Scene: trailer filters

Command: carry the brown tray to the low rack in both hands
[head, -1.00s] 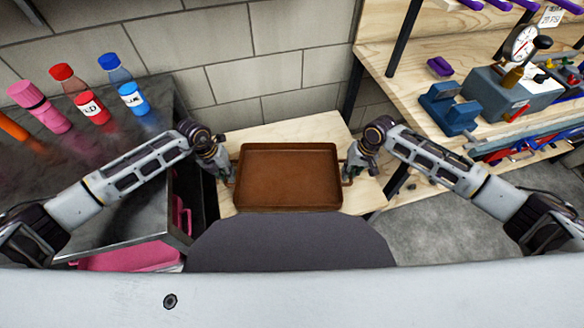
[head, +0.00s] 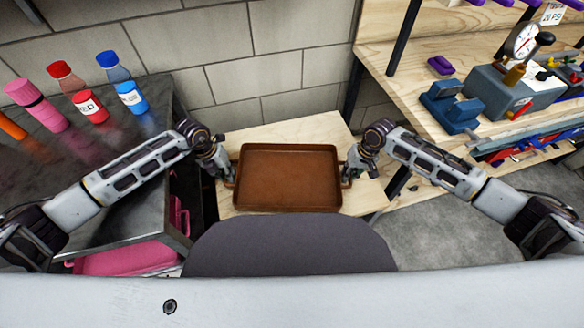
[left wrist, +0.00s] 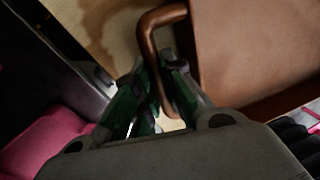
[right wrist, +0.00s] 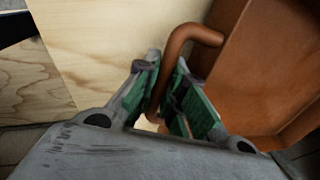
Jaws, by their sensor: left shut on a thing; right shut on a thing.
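The brown tray (head: 289,178) is a shallow, empty rectangular pan with a loop handle at each short end. It looks level in the head view, in front of my body and over a low light-wood surface (head: 290,130). My left gripper (head: 230,178) is shut on its left handle, which shows between the fingers in the left wrist view (left wrist: 158,95). My right gripper (head: 347,178) is shut on its right handle, seen between the fingers in the right wrist view (right wrist: 168,95). I cannot tell whether the tray touches the wood below.
A dark metal table (head: 130,170) with red, blue, pink and orange bottles stands at left, a pink case (head: 130,258) below it. A wooden workbench (head: 400,60) with a gauge device (head: 515,85) and a blue vise (head: 450,108) stands at right. A block wall (head: 260,75) closes the back.

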